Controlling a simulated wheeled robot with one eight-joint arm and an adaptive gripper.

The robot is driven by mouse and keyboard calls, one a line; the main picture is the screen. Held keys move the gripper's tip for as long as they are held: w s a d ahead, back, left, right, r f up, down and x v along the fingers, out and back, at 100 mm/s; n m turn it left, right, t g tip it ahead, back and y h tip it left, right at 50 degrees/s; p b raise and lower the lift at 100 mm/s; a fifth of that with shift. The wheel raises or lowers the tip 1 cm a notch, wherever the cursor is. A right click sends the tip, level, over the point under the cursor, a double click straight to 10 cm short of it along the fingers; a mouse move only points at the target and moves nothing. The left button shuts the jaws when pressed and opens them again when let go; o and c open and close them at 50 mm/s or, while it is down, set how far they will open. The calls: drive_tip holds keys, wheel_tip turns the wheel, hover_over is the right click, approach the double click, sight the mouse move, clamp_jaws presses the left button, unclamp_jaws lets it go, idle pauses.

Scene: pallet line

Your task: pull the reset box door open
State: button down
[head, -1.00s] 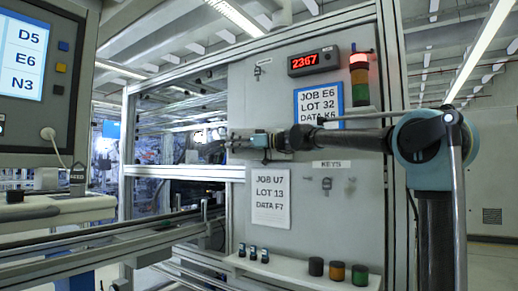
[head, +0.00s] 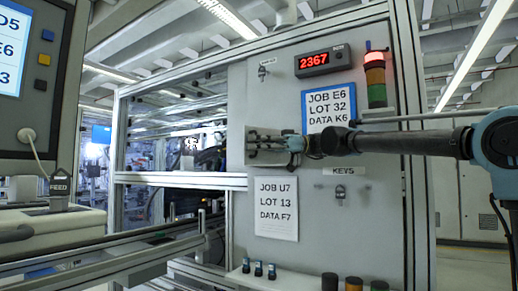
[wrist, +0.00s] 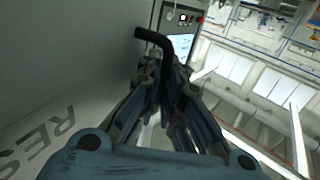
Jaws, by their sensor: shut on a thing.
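The reset box shows in the head view as a small grey box (head: 262,160) on the grey panel, mostly hidden behind my gripper (head: 262,144). In the wrist view a grey face (wrist: 55,85) fills the left side, with the letters "RES" on it. A black bent handle (wrist: 153,36) rises between the fingers of my gripper (wrist: 165,75). My gripper is shut on this handle. My arm reaches in from the right, level across the panel. How far the door stands from its box cannot be told.
A key (head: 340,192) hangs under the KEYS label. Job sheets (head: 276,208) and a red-lit stack light (head: 375,75) are on the panel. Buttons (head: 352,284) sit on a ledge below. A monitor (head: 30,80) and a conveyor (head: 120,262) stand at left.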

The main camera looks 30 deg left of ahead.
drive_tip(key=d, duration=0.7)
drive_tip(key=shift+w+d+r, duration=0.2)
drive_tip(key=shift+d, duration=0.1)
drive_tip(key=c, duration=2.2)
unclamp_jaws()
drive_tip(key=shift+o, duration=0.8)
drive_tip(key=shift+w, duration=0.2)
drive_tip(key=shift+s+f, duration=0.1)
drive_tip(key=shift+s, duration=0.1)
drive_tip(key=shift+d, duration=0.1)
drive_tip(key=v, duration=0.7)
drive_tip(key=shift+w+d, duration=0.2)
drive_tip(key=shift+w, duration=0.05)
